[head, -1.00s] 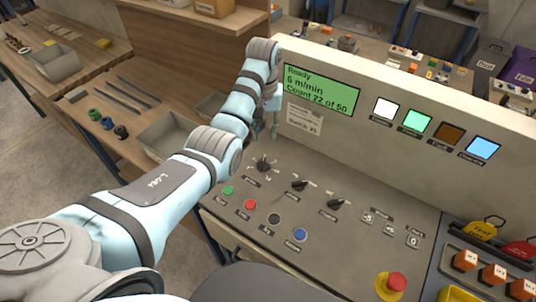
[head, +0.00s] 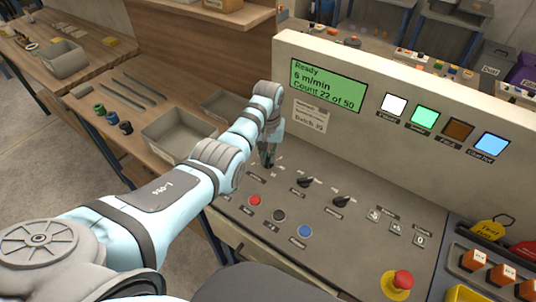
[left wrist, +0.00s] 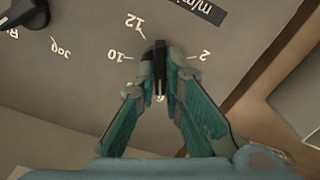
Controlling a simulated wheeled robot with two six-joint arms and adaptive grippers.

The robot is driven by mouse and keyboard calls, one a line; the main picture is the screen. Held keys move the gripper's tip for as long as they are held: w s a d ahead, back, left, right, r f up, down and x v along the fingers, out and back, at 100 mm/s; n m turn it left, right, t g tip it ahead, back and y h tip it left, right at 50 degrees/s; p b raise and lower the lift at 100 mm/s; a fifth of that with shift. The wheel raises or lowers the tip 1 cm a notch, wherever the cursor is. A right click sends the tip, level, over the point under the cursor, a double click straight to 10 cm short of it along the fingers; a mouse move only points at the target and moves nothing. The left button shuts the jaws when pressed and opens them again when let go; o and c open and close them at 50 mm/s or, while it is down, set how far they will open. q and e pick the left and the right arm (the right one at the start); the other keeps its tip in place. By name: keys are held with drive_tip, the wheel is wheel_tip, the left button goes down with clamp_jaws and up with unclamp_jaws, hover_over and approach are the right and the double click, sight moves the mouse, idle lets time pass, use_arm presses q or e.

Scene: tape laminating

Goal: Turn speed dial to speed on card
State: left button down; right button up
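The speed dial is a black knob on the sloping grey panel. It shows in the left wrist view (left wrist: 160,50), with 2, 10 and 12 printed around it and another mark partly hidden. My left gripper (head: 267,158) reaches down onto it at the panel's left end. In the left wrist view its green fingers (left wrist: 161,72) converge on both sides of the knob and appear to touch it. The screen (head: 328,85) reads "Ready, 6 m/min, Count 22 of 50". The white card (head: 310,117) below it shows a batch line; its other text is too small to read. My right gripper is out of view.
Two more black knobs (head: 305,182) (head: 341,201) stand right of the dial. Red (head: 254,201), black (head: 279,215) and blue (head: 304,231) buttons lie in front. A red emergency button (head: 403,280) is at front right. The upright wall (head: 345,140) rises behind.

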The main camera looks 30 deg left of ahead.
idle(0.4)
use_arm(q)
drive_tip(key=m+p, duration=0.2)
drive_tip(key=m, duration=0.1)
drive_tip(key=shift+r+m, duration=0.15)
drive_tip(key=shift+m, duration=0.25)
drive_tip(key=m+p, duration=0.1)
drive_tip(key=m, duration=0.3)
drive_tip(key=shift+d+m, duration=0.1)
drive_tip(key=shift+m, duration=0.2)
drive_tip(key=m+p, duration=0.1)
drive_tip(key=m, duration=0.5)
drive_tip(key=shift+d, duration=0.1)
drive_tip(key=m, duration=0.5)
drive_tip(key=shift+p, duration=0.35)
drive_tip(key=shift+m, duration=0.3)
drive_tip(key=c, duration=1.7)
unclamp_jaws()
drive_tip(key=shift+d+f, duration=0.1)
drive_tip(key=shift+f, duration=0.1)
